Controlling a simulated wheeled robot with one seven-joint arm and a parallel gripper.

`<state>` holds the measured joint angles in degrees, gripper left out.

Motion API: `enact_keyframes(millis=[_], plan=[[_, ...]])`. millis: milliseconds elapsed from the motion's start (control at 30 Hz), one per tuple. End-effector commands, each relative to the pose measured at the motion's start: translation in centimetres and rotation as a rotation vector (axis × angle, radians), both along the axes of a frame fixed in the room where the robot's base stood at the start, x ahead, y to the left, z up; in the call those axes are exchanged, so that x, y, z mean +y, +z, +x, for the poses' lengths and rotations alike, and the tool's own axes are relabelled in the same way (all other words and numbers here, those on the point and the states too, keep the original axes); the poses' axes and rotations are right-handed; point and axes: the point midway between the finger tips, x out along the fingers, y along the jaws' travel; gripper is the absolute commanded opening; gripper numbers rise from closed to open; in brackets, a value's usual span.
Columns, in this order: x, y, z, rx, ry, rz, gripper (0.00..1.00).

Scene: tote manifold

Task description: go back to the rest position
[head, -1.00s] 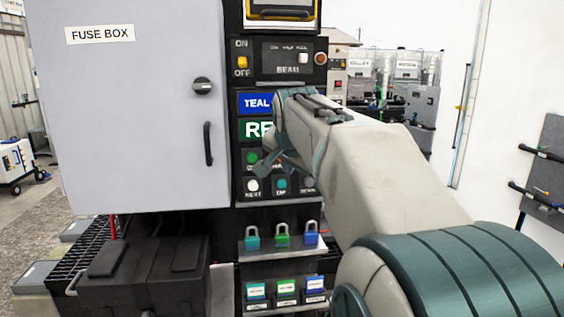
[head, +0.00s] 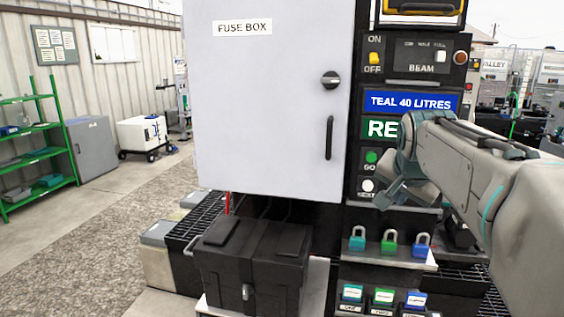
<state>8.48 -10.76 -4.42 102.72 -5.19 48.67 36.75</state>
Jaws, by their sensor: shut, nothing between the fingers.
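My gripper (head: 388,196) is at the right of the head view, at the end of my raised arm. It is shut and empty. It hangs in front of the control panel (head: 363,215), over the lower button rows, and my arm covers part of the green display beginning "RE" (head: 381,129). The green GO button (head: 371,157) and the white button below it (head: 367,185) show just left of the gripper. Whether the gripper touches the panel cannot be told.
The grey fuse box (head: 265,100) is closed, left of the panel. Teal, green and blue padlocks (head: 388,242) stand on a shelf below my gripper. A black case (head: 250,262) sits low in front. Open floor (head: 90,235) lies to the left, by green shelving (head: 40,150).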

Motion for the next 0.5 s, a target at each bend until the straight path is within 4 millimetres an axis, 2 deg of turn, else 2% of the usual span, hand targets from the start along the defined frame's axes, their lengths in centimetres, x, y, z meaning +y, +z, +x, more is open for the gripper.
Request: enact_keyframes(millis=[33, 100, 233, 400, 500], plan=[[1.7, -1.7, -1.9, 0.043, 0.071, -0.016, 0.00], [3.8, -4.4, -4.5, 0.107, 0.179, -0.046, 0.00], [7.3, -9.3, -9.7, 0.218, 0.383, -0.102, 0.00], [10.2, -15.0, -16.0, 0.333, 0.612, -0.161, 0.00], [11.1, -17.3, -18.5, 0.375, 0.703, -0.183, 0.00]])
